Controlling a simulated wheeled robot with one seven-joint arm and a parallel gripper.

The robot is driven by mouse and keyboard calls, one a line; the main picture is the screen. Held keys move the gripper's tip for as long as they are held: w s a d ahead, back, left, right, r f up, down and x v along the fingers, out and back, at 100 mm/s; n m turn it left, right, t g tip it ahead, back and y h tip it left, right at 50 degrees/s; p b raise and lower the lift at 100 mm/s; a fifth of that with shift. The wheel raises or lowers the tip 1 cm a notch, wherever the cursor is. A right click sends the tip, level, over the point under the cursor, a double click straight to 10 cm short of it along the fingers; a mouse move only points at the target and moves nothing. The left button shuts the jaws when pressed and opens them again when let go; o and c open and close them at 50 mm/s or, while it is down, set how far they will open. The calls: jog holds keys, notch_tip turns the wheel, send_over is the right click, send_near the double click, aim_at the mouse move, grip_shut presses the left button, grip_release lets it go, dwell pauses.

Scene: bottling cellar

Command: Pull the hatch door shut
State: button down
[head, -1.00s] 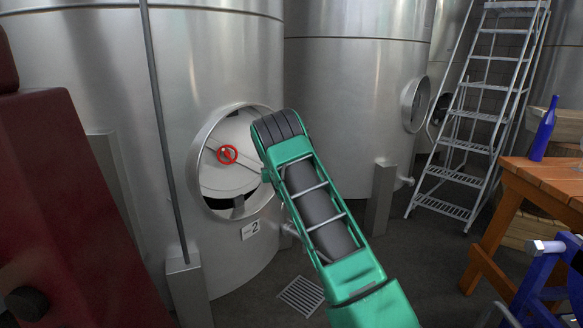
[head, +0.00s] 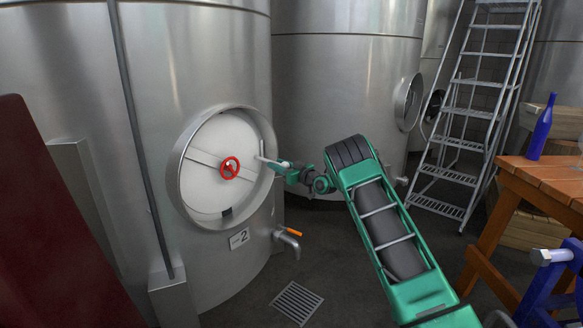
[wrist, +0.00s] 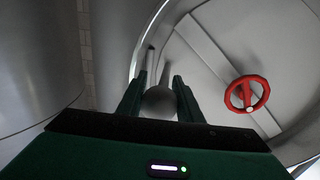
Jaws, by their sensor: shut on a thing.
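The hatch door (head: 208,146) is a pale disc with a red handwheel (head: 230,168) at its middle. It fills most of the round steel hatch collar (head: 176,190) on the tank marked 2; a small dark patch shows at its lower edge. My gripper (head: 266,161) is at the door's right edge, by an upright grey bar handle (head: 261,147). In the wrist view, my gripper (wrist: 158,92) has its two fingers either side of the grey handle (wrist: 165,72), shut on it. The handwheel (wrist: 246,93) is right of the fingers, untouched. The fingertips' contact is partly hidden.
A tap with an orange lever (head: 288,238) sticks out below right of the hatch. A floor drain (head: 297,302) lies in front. A ladder (head: 470,120) and a wooden table (head: 545,178) with a blue bottle (head: 542,130) stand right. A vertical pipe (head: 130,110) runs left of the hatch.

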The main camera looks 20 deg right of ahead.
jog(key=shift+w+a+r+n+y, duration=0.1)
jog(key=shift+w+r+n+y, duration=0.1)
jog(key=shift+n+y, duration=0.15)
jog(key=shift+d, duration=0.4)
jog(key=c, duration=1.3)
grip_release()
jog(key=shift+d+f, duration=0.1)
jog(key=shift+d, duration=0.05)
jog(key=v, duration=1)
jog(key=shift+s+d, duration=0.15)
jog(key=shift+s, duration=0.1)
